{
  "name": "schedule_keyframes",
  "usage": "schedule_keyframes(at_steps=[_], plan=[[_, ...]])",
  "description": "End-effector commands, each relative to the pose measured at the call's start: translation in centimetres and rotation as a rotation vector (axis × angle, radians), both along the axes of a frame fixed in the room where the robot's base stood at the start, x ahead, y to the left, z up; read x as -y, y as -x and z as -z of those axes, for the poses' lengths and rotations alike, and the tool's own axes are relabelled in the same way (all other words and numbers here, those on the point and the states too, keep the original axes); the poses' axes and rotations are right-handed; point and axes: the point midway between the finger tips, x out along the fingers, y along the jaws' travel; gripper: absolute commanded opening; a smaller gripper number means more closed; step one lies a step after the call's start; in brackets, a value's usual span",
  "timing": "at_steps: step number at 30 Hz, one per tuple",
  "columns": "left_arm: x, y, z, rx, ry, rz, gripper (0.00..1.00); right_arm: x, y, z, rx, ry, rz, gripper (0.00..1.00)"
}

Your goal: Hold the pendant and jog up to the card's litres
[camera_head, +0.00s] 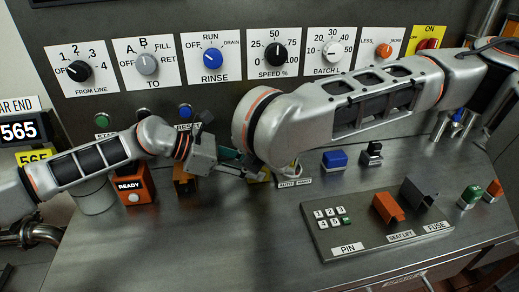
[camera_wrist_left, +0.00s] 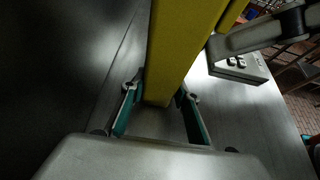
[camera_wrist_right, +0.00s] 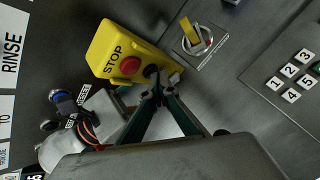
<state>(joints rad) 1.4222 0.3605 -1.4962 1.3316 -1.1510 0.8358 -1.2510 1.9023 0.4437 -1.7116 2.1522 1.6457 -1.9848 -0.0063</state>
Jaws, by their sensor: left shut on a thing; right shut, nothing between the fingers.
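The yellow pendant (camera_wrist_right: 118,50) has a red STOP button (camera_wrist_right: 131,65) and a dark button (camera_wrist_right: 150,71). My left gripper (camera_wrist_left: 158,97) is shut on the pendant's yellow body (camera_wrist_left: 182,45), one finger on each side. In the head view, my left gripper (camera_head: 240,165) is at mid-panel and the pendant is mostly hidden behind my right arm. My right gripper (camera_wrist_right: 157,95) is shut and empty, its tips beside the dark button; contact is unclear. A display (camera_head: 19,131) reads 565. The yellow card (camera_head: 33,156) below it also reads 565, partly covered.
A row of labelled knobs, including RINSE (camera_head: 210,58), lines the upright panel. The PIN keypad (camera_head: 333,218) and orange SEAT LIFT cover (camera_head: 388,207) are at right. The front deck is clear.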

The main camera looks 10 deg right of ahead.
Motion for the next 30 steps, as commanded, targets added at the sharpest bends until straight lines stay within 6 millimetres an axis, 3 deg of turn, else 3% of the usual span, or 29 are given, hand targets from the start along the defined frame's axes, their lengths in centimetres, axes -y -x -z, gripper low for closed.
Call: schedule_keyframes(at_steps=[7,18,30], plan=[[0.0,0.0,-0.1,0.0,0.001,0.0,0.18,-0.1,1.2,-0.1,0.002,0.0,-0.001,0.0],[0.0,0.0,-0.1,0.0,0.001,-0.001,0.18,-0.1,1.5,-0.1,0.001,0.0,-0.001,0.0],[0.0,-0.1,-0.1,0.0,0.001,-0.001,0.18,-0.2,4.9,-0.2,0.002,0.001,-0.004,0.0]])
